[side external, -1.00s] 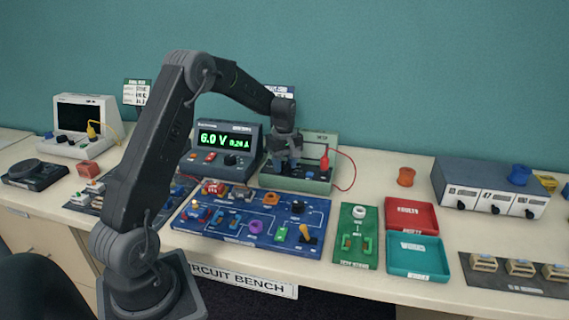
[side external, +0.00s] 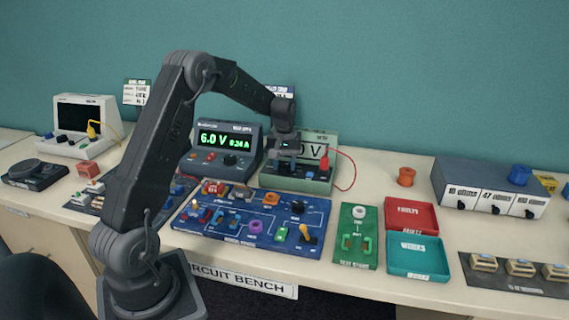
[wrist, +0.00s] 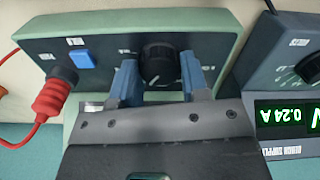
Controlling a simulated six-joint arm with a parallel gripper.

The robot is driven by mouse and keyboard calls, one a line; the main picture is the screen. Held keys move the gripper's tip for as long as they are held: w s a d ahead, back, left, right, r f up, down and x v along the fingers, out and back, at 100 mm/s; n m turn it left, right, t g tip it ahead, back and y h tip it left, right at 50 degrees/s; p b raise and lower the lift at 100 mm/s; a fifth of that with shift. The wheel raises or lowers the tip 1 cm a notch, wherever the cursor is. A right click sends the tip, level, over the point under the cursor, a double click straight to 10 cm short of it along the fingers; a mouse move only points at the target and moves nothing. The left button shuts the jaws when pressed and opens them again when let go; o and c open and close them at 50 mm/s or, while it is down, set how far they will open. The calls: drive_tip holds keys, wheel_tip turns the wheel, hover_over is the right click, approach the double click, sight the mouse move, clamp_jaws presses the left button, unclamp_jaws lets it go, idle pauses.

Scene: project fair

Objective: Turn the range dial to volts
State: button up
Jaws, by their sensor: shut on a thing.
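The green meter (side external: 272,181) stands at the back of the bench, and its screen (side external: 313,151) shows a "V". Its black range dial (wrist: 157,66) sits on the sloped front panel in the wrist view. My gripper (wrist: 158,75) has its two blue-grey fingers on either side of the dial, shut on it. In the side view my gripper (side external: 285,161) is over the meter panel and hides the dial. A blue button (wrist: 80,60) and a red plug (wrist: 55,93) are on the same panel, left of the dial in the wrist view.
The bench supply (side external: 221,170) reads 6.0 V and 0.24 A beside the meter. A red lead (side external: 348,164) loops off the meter's right side. The blue circuit board (side external: 253,223) lies in front. Red (side external: 410,216) and teal (side external: 417,256) trays stand to the right.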

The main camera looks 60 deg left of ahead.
sight(285, 165)
idle(0.4)
drive_tip(key=o, duration=0.9)
wheel_tip(285, 165, up, 14)
drive_tip(key=shift+f, duration=0.1)
idle(0.3)
drive_tip(key=s+d+r+m+t, duration=0.1)
drive_tip(key=s+d+r+m, duration=0.25)
drive_tip(key=d, duration=0.45)
drive_tip(key=s+d+r+m+t, duration=0.1)
drive_tip(key=s+d+r+m, duration=0.15)
drive_tip(key=s+d, duration=0.4)
drive_tip(key=s+d+f+m+t, duration=0.1)
drive_tip(key=s+d, duration=0.3)
drive_tip(key=s+d+f+m+t, duration=0.1)
drive_tip(key=s+d+m, duration=0.1)
drive_tip(key=s+d, duration=0.2)
drive_tip(key=s+d+f+m+t, duration=0.1)
drive_tip(key=s+d+m, duration=0.1)
drive_tip(key=s+d, duration=0.3)
drive_tip(key=shift+s+f+t, duration=0.3)
drive_tip(key=shift+s, duration=0.25)
